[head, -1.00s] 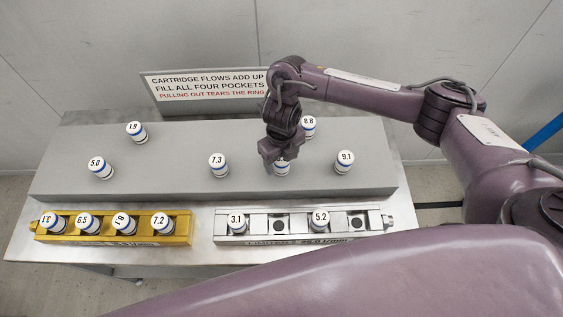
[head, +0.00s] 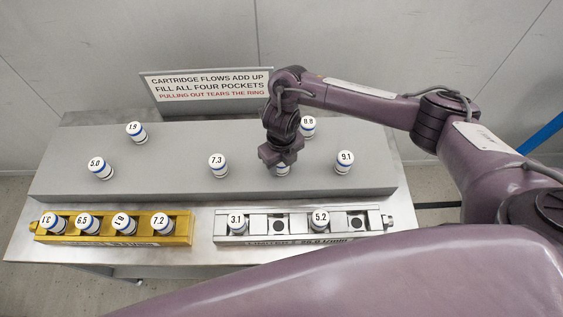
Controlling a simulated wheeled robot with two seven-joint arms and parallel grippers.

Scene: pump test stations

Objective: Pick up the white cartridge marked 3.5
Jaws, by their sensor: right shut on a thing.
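My right gripper (head: 280,160) is over the grey raised block, shut on a white cartridge (head: 282,170) with a blue band. The gripper covers the cartridge's top, so its mark cannot be read. It appears upright, and I cannot tell whether it is lifted off the block. No cartridge with a readable 3.5 shows. My left gripper is not in view.
On the grey block (head: 70,180) stand cartridges 1.9 (head: 136,132), 5.0 (head: 100,167), 7.3 (head: 218,165), 8.8 (head: 308,127) and 9.1 (head: 344,162). The yellow rack (head: 185,238) is full. The silver rack (head: 300,238) holds 3.1 (head: 237,224) and 5.2 (head: 320,221), with two empty pockets.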

